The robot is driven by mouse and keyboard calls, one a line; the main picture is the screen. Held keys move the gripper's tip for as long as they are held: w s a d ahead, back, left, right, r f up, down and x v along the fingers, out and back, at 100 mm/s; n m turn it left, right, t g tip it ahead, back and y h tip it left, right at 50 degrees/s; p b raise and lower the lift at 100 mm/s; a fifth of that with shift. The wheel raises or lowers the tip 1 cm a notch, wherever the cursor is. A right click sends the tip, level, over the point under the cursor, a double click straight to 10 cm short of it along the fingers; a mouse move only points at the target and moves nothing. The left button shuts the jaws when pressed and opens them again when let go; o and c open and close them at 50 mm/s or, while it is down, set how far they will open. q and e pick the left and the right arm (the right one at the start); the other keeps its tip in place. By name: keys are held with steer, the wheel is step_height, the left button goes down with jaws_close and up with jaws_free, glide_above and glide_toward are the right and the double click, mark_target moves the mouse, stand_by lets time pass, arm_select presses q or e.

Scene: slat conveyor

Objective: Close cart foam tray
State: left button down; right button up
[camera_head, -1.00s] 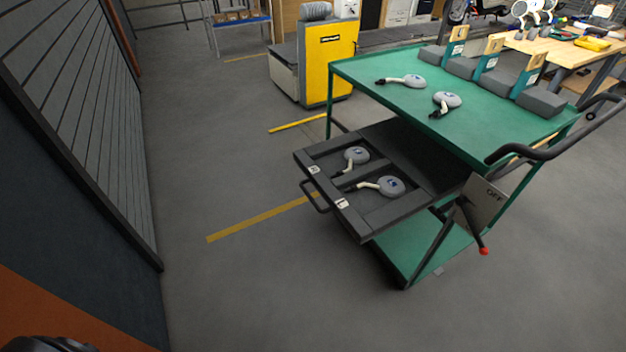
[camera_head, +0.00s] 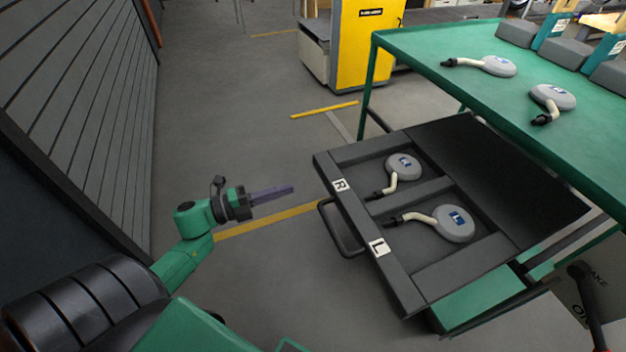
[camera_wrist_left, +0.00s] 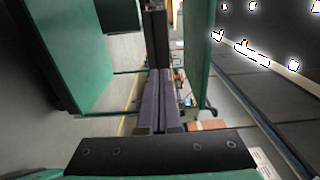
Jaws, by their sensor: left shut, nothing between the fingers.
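The black foam tray (camera_head: 420,282) is pulled out from under the green cart top (camera_head: 440,42). Its front edge carries R and L labels and a dark bar handle (camera_head: 343,230). Two grey round parts with pale curved stems lie in it, one in the R compartment (camera_head: 403,166) and one in the L compartment (camera_head: 454,223). My left gripper (camera_head: 290,190) is shut and empty, left of the tray's front, apart from the handle. Its closed fingers also show in the left wrist view (camera_wrist_left: 160,100). My right gripper is not in view.
Two more such parts (camera_head: 498,66) lie on the cart top, with grey foam blocks (camera_head: 515,33) behind. A yellow cabinet (camera_head: 365,45) stands at the back. Open floor lies between wall and cart.

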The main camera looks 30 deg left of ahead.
mark_target(323, 178)
arm_select(q)
steer(key=x, duration=0.6)
steer(key=shift+w+d, duration=0.2)
steer(key=shift+w, duration=0.15)
steer(key=shift+w+d, duration=0.3)
steer(key=shift+w, duration=0.05)
